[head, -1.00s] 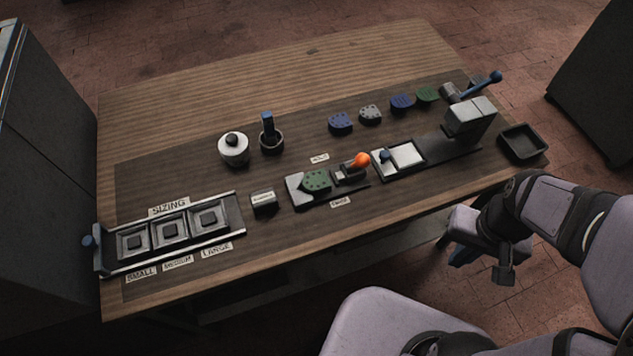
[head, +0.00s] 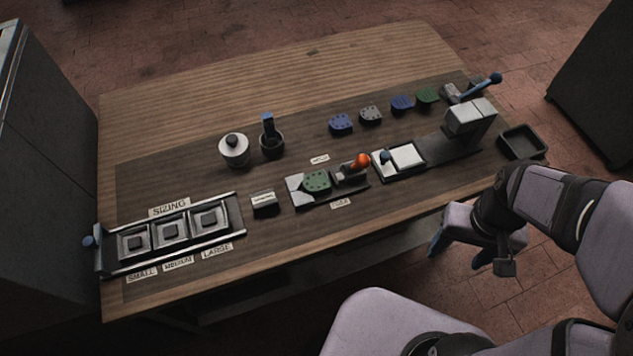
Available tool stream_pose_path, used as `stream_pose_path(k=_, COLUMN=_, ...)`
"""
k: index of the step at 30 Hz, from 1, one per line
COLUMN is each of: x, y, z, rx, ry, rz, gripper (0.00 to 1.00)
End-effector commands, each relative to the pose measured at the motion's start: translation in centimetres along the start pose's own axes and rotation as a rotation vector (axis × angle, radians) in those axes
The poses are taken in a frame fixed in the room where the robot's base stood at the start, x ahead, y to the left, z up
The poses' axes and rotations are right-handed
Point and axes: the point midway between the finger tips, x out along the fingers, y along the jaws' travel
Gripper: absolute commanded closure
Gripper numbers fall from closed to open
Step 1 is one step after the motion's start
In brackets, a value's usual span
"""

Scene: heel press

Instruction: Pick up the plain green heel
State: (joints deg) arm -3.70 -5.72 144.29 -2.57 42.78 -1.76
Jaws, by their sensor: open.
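The plain green heel (head: 427,95) lies on the dark mat toward the back right, at the right end of a row of heels. No holes show on its top, though it is small in this view. Another green heel (head: 317,181), with holes, sits on the pale plate of the clamp fixture (head: 297,191) in the middle. My gripper (head: 459,258) is open and empty, with its blue fingers spread apart. It is off the table's front right edge, well away from the plain green heel.
A plain blue heel (head: 402,103) is close left of the green one; a grey heel (head: 370,114) and a holed blue heel (head: 340,122) lie farther left. The press (head: 470,116) with its blue-tipped lever stands close on the right. A dark tray (head: 522,142) is at the right edge.

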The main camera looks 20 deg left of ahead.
Motion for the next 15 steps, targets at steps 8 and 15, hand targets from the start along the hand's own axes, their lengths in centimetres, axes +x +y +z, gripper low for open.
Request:
stream_pose_path(k=8, x=-1.4, y=-4.4, z=-4.1, rx=-0.606, ry=-0.097, rz=0.174, gripper=0.38)
stream_pose_path(k=15, x=-3.2, y=-11.7, z=-8.4, rx=-1.23, ry=-0.175, rz=0.44, gripper=0.38)
